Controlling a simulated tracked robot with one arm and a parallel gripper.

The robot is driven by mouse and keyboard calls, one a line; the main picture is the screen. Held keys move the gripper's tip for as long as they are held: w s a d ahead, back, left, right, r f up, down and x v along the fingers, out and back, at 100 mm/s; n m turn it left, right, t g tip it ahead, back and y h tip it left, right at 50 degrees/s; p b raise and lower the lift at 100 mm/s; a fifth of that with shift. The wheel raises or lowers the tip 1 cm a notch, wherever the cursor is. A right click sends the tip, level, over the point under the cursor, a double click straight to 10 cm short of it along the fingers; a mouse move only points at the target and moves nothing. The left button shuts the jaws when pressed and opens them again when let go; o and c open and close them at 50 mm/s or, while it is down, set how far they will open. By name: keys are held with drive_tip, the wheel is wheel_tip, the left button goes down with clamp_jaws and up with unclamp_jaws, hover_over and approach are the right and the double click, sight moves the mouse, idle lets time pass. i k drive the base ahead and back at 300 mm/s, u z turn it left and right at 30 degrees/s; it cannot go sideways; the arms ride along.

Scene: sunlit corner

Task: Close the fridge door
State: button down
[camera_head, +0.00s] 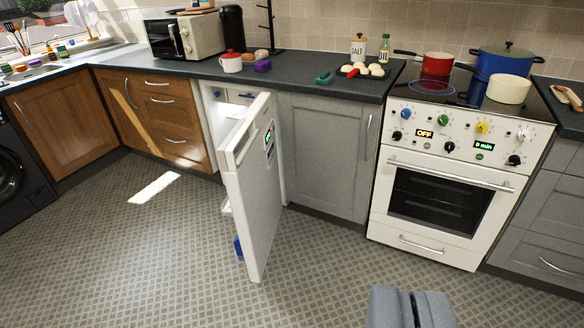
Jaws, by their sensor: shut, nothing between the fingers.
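The white fridge door (256,185) stands wide open, swung out from under the counter into the room. A blue item (238,248) shows at the door's lower inner side. My gripper (411,292) is at the bottom of the picture, right of the door and apart from it. Its two grey fingers are shut and hold nothing.
A grey cabinet (322,155) stands right of the fridge, then a white oven (441,190) with pots above it. Wooden drawers (160,112) are left of the fridge. The tiled floor (150,260) is clear in front.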

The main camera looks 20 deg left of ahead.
sight(251, 172)
drive_tip(key=u, duration=0.15)
drive_tip(key=i, duration=1.2)
drive_tip(key=u, duration=0.8)
drive_tip(key=i, duration=0.3)
drive_tip(key=u, duration=0.25)
